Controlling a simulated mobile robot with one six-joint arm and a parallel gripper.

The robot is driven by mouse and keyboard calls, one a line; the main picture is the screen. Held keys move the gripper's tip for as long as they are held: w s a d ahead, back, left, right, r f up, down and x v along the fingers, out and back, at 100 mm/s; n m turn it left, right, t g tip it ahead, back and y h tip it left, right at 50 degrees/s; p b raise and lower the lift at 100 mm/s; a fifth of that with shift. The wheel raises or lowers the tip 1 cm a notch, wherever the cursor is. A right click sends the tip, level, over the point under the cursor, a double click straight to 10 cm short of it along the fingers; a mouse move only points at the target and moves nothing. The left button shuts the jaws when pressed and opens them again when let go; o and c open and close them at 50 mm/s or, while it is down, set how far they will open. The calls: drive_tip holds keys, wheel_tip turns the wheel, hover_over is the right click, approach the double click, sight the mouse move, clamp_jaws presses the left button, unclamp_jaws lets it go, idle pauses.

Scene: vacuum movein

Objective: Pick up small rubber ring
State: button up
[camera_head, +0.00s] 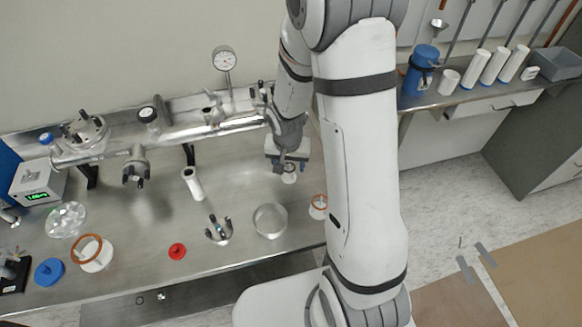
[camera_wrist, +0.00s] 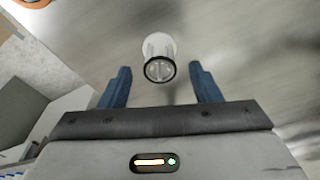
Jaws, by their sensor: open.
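My gripper (camera_head: 288,163) points down over the steel bench, below the far pipe. In the wrist view its two blue fingers (camera_wrist: 160,72) are apart, with nothing clamped between them. A small white fitting (camera_wrist: 158,43) shows between and beyond the fingertips, and it also shows under the gripper in the head view (camera_head: 289,178). A thin black ring (camera_wrist: 160,80), which looks like the small rubber ring, sits around the fitting's clear round end. I cannot tell how far the fingertips are from it. The black ring is too small to make out in the head view.
An orange-rimmed white cup (camera_head: 318,207) stands right of the gripper, and a shallow metal ring (camera_head: 270,221) stands in front. A white tube (camera_head: 193,184) and a pronged holder (camera_head: 218,231) are to the left. The metal pipe (camera_head: 205,132) runs along the back.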

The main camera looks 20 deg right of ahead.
drive_tip(key=shift+c, duration=0.4)
drive_tip(key=c, duration=0.9)
drive_tip(key=shift+o, duration=0.2)
drive_tip(key=shift+r, duration=0.1)
